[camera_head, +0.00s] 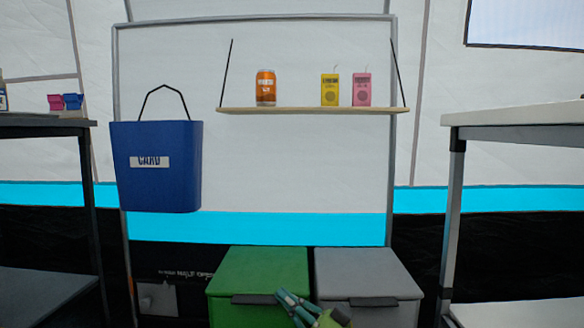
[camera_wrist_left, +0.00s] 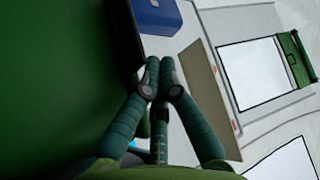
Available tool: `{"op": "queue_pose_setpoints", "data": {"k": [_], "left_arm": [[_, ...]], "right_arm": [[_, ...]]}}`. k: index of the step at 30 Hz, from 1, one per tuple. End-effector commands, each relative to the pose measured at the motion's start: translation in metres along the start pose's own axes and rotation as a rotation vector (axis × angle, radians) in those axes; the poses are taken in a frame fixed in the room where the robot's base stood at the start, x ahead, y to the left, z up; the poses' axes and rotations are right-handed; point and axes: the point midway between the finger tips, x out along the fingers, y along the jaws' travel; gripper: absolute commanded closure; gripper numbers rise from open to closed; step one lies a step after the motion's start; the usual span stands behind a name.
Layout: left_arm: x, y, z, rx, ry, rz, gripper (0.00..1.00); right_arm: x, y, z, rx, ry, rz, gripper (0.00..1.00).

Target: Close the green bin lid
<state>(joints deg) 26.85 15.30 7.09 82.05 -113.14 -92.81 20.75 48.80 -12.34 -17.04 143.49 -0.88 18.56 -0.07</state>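The green bin (camera_head: 258,268) stands on the floor at the lower middle of the head view. Its lid looks down, about level with the grey bin's lid, with a dark handle (camera_head: 252,299) along its front edge. My left gripper (camera_head: 283,296) is in front of the bin's right front edge, near the handle. In the left wrist view the fingers (camera_wrist_left: 159,76) come together with nothing visible between them. A large green surface (camera_wrist_left: 60,90), likely the bin, fills the left there, with a dark bar (camera_wrist_left: 125,35) close to the fingertips. Contact cannot be told. My right gripper is out of view.
A grey bin (camera_head: 368,272) stands right beside the green one. A blue bin (camera_head: 156,180) hangs at the left. A wooden shelf (camera_head: 312,110) holds a can and two drink boxes. Tables stand at the left (camera_head: 45,121) and right (camera_head: 520,112).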

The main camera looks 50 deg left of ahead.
Motion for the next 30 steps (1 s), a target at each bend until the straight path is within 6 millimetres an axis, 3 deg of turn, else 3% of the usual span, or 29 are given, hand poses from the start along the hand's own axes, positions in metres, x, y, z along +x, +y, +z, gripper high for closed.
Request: {"op": "queue_pose_setpoints", "data": {"k": [20, 23, 30], "left_arm": [[-0.009, 0.008, 0.009, -0.003, -0.007, -0.003, 1.00], [-0.018, 0.004, 0.005, -0.011, 0.003, -0.008, 1.00], [-0.062, -0.016, -0.018, -0.017, 0.004, -0.009, 1.00]], "right_arm": [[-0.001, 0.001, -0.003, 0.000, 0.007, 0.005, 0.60], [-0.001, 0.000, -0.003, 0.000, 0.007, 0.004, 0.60], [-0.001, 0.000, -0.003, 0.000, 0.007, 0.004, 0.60]]}}
